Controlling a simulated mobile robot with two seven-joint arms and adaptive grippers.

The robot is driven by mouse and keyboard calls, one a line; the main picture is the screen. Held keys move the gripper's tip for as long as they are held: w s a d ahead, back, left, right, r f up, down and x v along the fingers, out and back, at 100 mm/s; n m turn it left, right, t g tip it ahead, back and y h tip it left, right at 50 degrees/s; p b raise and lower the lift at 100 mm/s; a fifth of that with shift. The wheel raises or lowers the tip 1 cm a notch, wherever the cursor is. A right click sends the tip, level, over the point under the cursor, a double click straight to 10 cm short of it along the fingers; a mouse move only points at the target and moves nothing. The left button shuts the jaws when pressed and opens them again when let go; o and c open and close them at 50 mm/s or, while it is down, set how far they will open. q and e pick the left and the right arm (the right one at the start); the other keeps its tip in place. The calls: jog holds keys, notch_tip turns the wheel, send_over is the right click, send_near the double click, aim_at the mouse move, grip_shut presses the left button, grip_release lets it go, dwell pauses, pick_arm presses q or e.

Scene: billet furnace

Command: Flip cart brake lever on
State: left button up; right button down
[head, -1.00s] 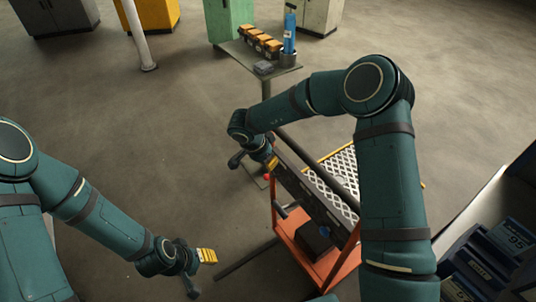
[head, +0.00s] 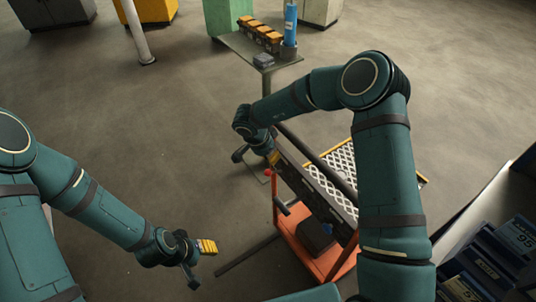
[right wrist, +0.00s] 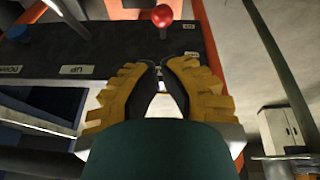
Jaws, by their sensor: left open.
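The orange cart (head: 292,232) stands right of centre in the head view, partly hidden by my right arm. A red ball knob (head: 267,172) shows at its far left corner, apparently the brake lever's end. In the right wrist view the red knob (right wrist: 162,16) is beyond the fingertips, above a dark panel (right wrist: 105,48), with a gap between. My right gripper (right wrist: 162,72) has its yellow-padded fingers together, with nothing seen between them. In the head view it (head: 273,158) is close to the knob. My left gripper (head: 198,262) is open and empty, left of the cart.
A small table (head: 262,62) with orange-topped boxes and a blue bottle (head: 290,25) stands beyond the cart. A white post (head: 138,35) is at the upper left. Blue bins (head: 490,265) are at the lower right.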

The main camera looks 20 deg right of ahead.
aim_at(267, 175)
pick_arm(q)
jog(key=shift+s+f+b, duration=0.2)
jog(key=shift+f+b, duration=0.35)
jog(key=shift+f, duration=0.15)
pick_arm(e)
jog(key=x, duration=0.6)
jog(key=shift+w+r, duration=0.1)
